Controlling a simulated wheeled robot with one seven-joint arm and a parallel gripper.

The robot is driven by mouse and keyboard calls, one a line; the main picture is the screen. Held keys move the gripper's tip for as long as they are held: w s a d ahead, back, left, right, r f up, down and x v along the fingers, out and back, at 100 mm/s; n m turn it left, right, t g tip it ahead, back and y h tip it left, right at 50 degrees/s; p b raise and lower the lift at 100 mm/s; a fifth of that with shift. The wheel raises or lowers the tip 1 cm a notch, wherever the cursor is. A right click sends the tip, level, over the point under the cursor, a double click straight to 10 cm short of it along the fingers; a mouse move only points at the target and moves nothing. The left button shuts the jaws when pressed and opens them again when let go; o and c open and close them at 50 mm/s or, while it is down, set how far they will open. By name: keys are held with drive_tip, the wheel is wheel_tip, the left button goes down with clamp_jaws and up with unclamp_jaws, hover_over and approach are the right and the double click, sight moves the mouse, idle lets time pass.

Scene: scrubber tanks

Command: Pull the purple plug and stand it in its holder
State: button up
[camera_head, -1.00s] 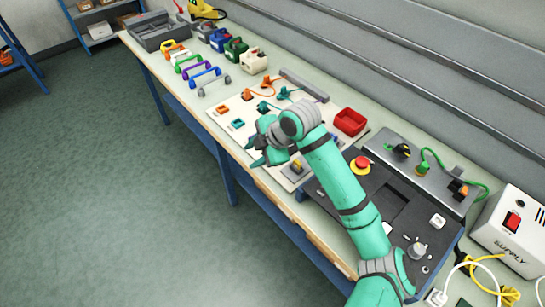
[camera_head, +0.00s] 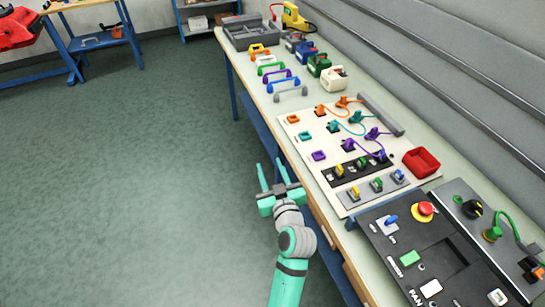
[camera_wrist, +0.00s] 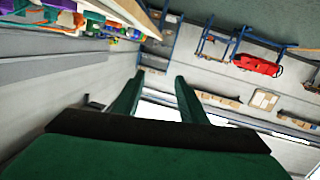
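My gripper (camera_head: 272,174) is open and empty, to the left of the board and out past the bench's front edge. Its two spread fingers also show in the wrist view (camera_wrist: 160,82), with nothing between them.
Orange and teal rows lie behind the purple one; a switch strip (camera_head: 360,167) lies in front. A red bin (camera_head: 421,162) stands to the right. Coloured handles (camera_head: 283,85) and a dark control panel (camera_head: 425,255) flank the board. Open floor (camera_head: 130,180) lies left.

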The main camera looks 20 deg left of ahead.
drive_tip(key=s+d+f+m+t+h, duration=0.1)
drive_tip(key=s+d+f+m+h, duration=0.3)
drive_tip(key=s, duration=0.5)
drive_tip(key=s+d+f+m+h, duration=0.2)
drive_tip(key=s+d+f+m, duration=0.15)
drive_tip(key=s+d, duration=0.45)
drive_tip(key=s+d+f+m+t+h, duration=0.1)
drive_tip(key=s+d+f+m+h, duration=0.3)
drive_tip(key=s, duration=0.7)
drive_tip(key=s+d+r+n, duration=0.3)
drive_tip(key=s+d, duration=0.1)
drive_tip(key=s, duration=0.6)
drive_tip(key=shift+s+d, duration=0.2)
drive_tip(key=shift+s, duration=0.1)
drive_tip(key=shift+c, duration=0.9)
drive_tip(key=shift+w, duration=0.1)
